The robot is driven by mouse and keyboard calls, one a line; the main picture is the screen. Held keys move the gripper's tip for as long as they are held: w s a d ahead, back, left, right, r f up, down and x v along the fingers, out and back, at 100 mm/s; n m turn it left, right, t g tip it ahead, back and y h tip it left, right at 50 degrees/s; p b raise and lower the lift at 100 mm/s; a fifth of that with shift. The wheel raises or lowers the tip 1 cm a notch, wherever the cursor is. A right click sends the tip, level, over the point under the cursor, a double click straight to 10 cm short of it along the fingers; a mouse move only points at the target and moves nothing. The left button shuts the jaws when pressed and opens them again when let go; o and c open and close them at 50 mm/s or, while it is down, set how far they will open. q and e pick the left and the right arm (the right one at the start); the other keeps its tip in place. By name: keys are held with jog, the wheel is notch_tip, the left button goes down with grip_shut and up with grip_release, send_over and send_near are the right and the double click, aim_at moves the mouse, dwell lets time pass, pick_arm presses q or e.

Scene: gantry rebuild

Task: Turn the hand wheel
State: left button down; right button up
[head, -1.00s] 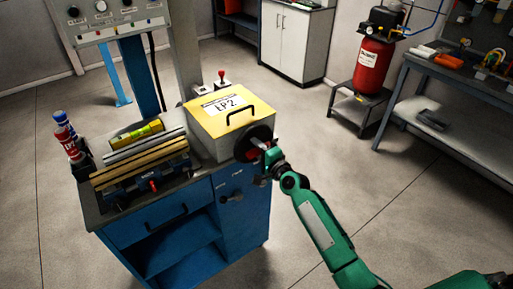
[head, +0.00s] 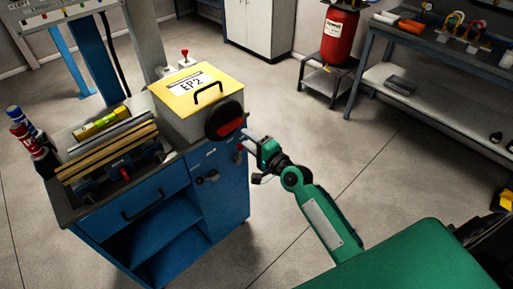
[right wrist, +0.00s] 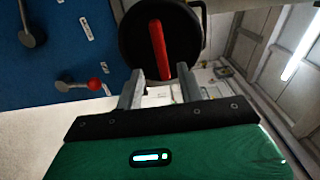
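The hand wheel (head: 222,112) is a black disc with a red bar across it, on the side of the grey box with the yellow lid. In the right wrist view the wheel (right wrist: 135,35) fills the top middle, its red bar (right wrist: 158,48) nearly upright. My right gripper (head: 248,141) is just right of and below the wheel in the head view, empty. Its two fingers (right wrist: 160,82) are spread apart, and the bar's lower end shows between the tips in the picture. The gripper looks a little apart from the wheel. My left gripper is out of view.
The yellow-lidded box (head: 190,88) marked EP2 stands on a blue cabinet (head: 150,215). Levers (right wrist: 75,84) stick out of the blue front below the wheel. A vise (head: 110,165) and spray cans (head: 22,135) are at left.

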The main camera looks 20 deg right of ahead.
jog(key=v, duration=0.3)
jog(key=shift+s+d, duration=0.1)
jog(key=shift+s, duration=0.1)
dwell(0.3)
notch_tip(320, 180, down, 20)
jog(key=s+d+n+g+h, duration=0.2)
jog(key=g+h, duration=0.1)
jog(key=g, duration=0.1)
jog(key=s+f+n+g, duration=0.1)
jog(key=s+f+n, duration=0.1)
jog(key=s+f, duration=0.35)
jog(key=s+f+n+g+h, duration=0.1)
jog(key=s+f+g, duration=0.15)
jog(key=f, duration=0.65)
jog(key=s+f+n+g, duration=0.1)
jog(key=s+f+n, duration=0.1)
jog(key=s+f, duration=0.45)
jog(key=s+f+n+g, duration=0.2)
jog(key=s+f, duration=0.5)
jog(key=s, duration=0.4)
jog(key=s+f+n+g+h, duration=0.1)
jog(key=s+f+n+g, duration=0.2)
jog(key=s, duration=0.9)
jog(key=s+f+n+g+h, duration=0.1)
jog(key=s+f+n, duration=0.3)
jog(key=s+f, duration=0.6)
jog(key=shift+s+d+f+n+g, duration=0.3)
jog(key=shift+s+d+f+g, duration=0.1)
jog(key=shift+s+g, duration=0.45)
